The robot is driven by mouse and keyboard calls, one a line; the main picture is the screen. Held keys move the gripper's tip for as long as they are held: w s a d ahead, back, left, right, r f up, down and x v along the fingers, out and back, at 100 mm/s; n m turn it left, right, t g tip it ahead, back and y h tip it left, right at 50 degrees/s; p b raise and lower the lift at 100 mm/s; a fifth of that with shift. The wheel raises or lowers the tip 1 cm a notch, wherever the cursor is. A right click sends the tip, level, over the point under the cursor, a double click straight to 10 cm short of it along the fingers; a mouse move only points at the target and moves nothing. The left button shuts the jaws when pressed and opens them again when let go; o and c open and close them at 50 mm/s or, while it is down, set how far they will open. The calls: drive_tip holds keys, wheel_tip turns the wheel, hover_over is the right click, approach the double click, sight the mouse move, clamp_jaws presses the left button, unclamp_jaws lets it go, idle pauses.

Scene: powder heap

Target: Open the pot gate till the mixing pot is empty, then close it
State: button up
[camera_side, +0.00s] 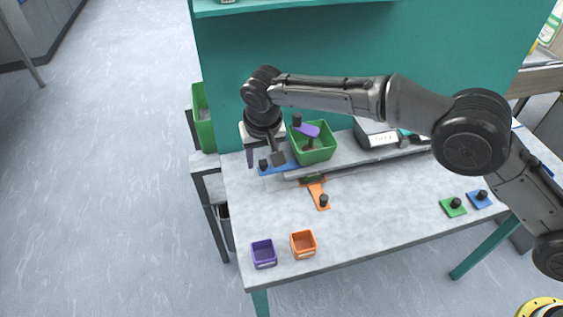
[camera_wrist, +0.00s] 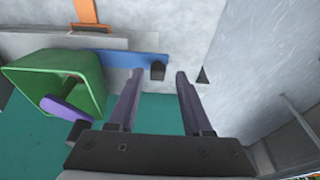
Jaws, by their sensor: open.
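The green mixing pot (camera_side: 325,155) stands on the raised grey ledge at the back of the table. It also shows at the left of the wrist view (camera_wrist: 30,75). A small brownish patch shows inside it; I cannot tell how much powder this is. A blue slide strip (camera_side: 283,166) with a dark knob (camera_side: 263,165) lies left of the pot; the strip (camera_wrist: 125,59) and knob (camera_wrist: 158,71) also show in the wrist view. My gripper (camera_side: 264,160) is open over the knob. In the wrist view its fingertips (camera_wrist: 159,73) appear either side of the knob; contact is unclear.
A purple strip (camera_side: 307,129) overlaps the pot. An orange strip (camera_side: 316,190) juts forward below the ledge. A purple cup (camera_side: 263,255) and orange cup (camera_side: 303,245) stand at the front left. Green (camera_side: 452,208) and blue (camera_side: 478,201) knobbed plates lie right. The table's middle is clear.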

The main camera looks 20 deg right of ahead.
sight(263, 164)
drive_tip(key=shift+w+v, duration=0.25)
drive_tip(key=shift+v, duration=0.75)
drive_tip(key=shift+w+v, duration=0.25)
drive_tip(key=shift+v, duration=0.8)
drive_tip(key=shift+w+v, duration=0.25)
drive_tip(key=shift+v, duration=0.75)
drive_tip(key=shift+r, duration=0.2)
